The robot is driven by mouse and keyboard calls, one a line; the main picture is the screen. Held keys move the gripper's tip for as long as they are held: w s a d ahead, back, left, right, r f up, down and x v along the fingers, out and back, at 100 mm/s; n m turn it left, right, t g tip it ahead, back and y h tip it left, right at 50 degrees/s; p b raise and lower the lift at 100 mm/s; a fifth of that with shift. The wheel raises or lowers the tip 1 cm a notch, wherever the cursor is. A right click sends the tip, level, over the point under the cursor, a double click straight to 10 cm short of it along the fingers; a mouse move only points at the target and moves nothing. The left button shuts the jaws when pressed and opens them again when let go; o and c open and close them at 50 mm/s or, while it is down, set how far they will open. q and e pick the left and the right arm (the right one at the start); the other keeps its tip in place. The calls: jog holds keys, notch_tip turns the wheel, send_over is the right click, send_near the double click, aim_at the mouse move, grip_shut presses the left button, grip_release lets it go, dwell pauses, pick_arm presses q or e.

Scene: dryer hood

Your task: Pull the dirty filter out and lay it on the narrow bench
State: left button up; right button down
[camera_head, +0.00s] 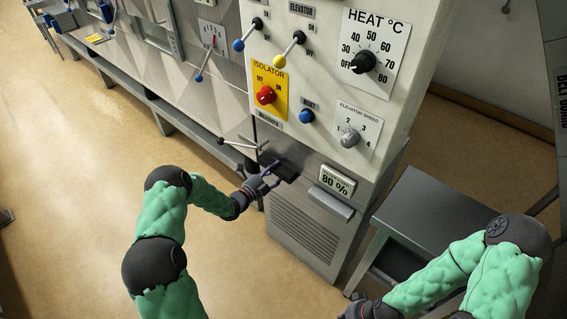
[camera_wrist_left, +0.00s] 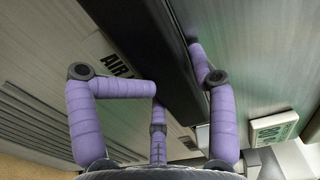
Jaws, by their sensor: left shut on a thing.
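The filter shows as a dark bar (camera_head: 288,171) at the front of the grey cabinet, low on its left side. It also crosses the left wrist view as a black bar (camera_wrist_left: 150,45), partly covering an "AIR" label. My left gripper (camera_head: 270,179) has its purple fingers on either side of this bar and is shut on it. The rest of the filter is hidden, so dirt on it cannot be seen. The narrow bench (camera_head: 425,205), with a bare grey top, stands right of the cabinet. My right gripper (camera_head: 362,303) is low in front of the bench; its fingers are unclear.
Above the filter are a red isolator knob (camera_head: 265,95), a blue reset button (camera_head: 307,116) and levers. A display reading 80 % (camera_head: 338,180) and a grey ledge (camera_head: 331,205) are just right of it. The floor (camera_head: 240,265) in front is clear.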

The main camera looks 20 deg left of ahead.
pick_arm(q)
jog(key=shift+w+a+r, duration=0.35)
jog(key=shift+a+r, duration=0.1)
jog(key=shift+r, duration=0.25)
grip_shut()
jog(key=shift+s+a, duration=0.15)
jog(key=shift+s+a+f, duration=0.1)
jog(key=shift+s, duration=0.1)
jog(key=shift+s+a, duration=0.3)
jog(key=shift+s, duration=0.35)
jog(key=v, duration=0.7)
jog(key=shift+s+f+p, duration=0.15)
jog(key=shift+s+p, duration=0.2)
jog(key=shift+p, duration=0.1)
dwell(0.8)
jog(key=shift+s+a+f, duration=0.1)
jog(key=shift+s+f, duration=0.1)
jog(key=shift+s, duration=0.6)
jog(key=shift+s+b, duration=0.1)
jog(key=shift+b, duration=0.2)
